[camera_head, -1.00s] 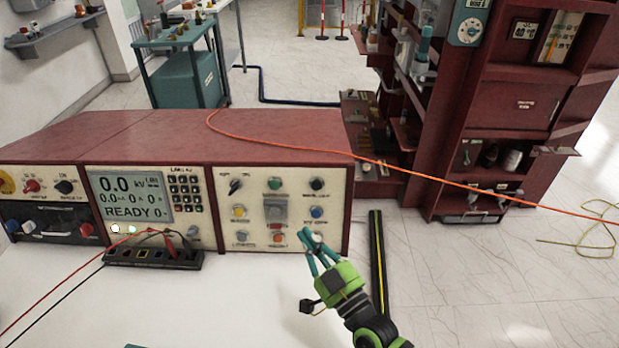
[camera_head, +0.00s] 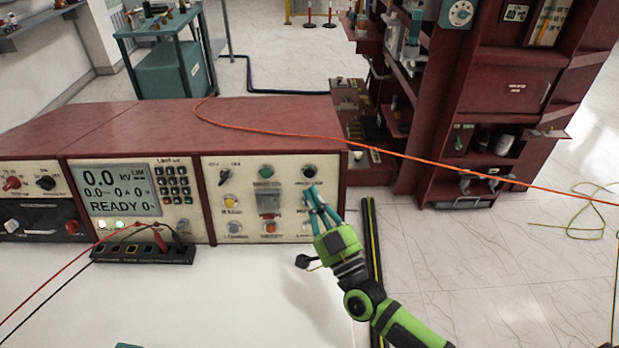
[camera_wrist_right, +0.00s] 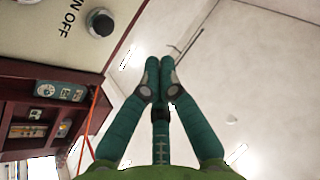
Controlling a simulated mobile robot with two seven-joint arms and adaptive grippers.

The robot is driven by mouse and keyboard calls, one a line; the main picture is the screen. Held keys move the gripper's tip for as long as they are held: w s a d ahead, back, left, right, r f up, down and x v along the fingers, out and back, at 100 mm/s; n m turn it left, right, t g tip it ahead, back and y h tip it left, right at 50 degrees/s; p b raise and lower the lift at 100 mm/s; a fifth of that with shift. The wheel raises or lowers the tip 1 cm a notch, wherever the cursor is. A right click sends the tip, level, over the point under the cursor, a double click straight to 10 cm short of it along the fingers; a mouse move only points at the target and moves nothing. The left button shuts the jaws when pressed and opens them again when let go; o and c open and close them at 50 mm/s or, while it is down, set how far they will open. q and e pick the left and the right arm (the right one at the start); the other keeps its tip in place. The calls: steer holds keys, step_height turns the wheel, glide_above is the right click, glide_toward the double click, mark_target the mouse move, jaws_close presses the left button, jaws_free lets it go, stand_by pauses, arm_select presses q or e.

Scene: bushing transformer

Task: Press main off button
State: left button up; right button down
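The control panel (camera_head: 250,188) is on the right of the red console and carries several coloured buttons and knobs. A green button (camera_head: 266,173), a yellow button (camera_head: 230,201) and an orange-red button (camera_head: 270,227) show; their small labels are too blurred to read. My right gripper (camera_head: 313,198) is shut and empty at the panel's right column, below a black knob (camera_head: 310,171). Its fingers cover the blue button there; contact is unclear. In the right wrist view the fingertips (camera_wrist_right: 159,68) are together, right of a black knob (camera_wrist_right: 101,22) by ON/OFF lettering. My left gripper is not in view.
The display section (camera_head: 122,192) reads READY. A black socket strip (camera_head: 143,253) with red and black leads lies before it. An orange cable (camera_head: 290,133) crosses the console top. A red shelf unit (camera_head: 480,110) stands behind right. The white tabletop (camera_head: 200,300) is mostly clear.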

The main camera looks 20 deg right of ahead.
mark_target(309, 173)
steer(key=w+d+f+b, duration=0.1)
steer(key=w+b, duration=0.2)
steer(key=w, duration=0.2)
steer(key=shift+w+d+f, duration=0.25)
steer(key=shift+w+d, duration=0.05)
steer(key=shift+w, duration=0.15)
stand_by(1.1)
steer(key=shift+w+d+b, duration=0.1)
steer(key=shift+w+b, duration=0.15)
steer(key=shift+b, duration=0.1)
steer(key=shift+w+d+f+b, duration=0.15)
steer(key=shift+w+b, duration=0.15)
steer(key=shift+w, duration=0.1)
stand_by(0.6)
steer(key=shift+s, duration=0.1)
steer(key=shift+s+r+p, duration=0.2)
steer(key=shift+s+p, duration=0.1)
steer(key=shift+p, duration=0.25)
steer(key=shift+s+a, duration=0.25)
steer(key=shift+s, duration=0.15)
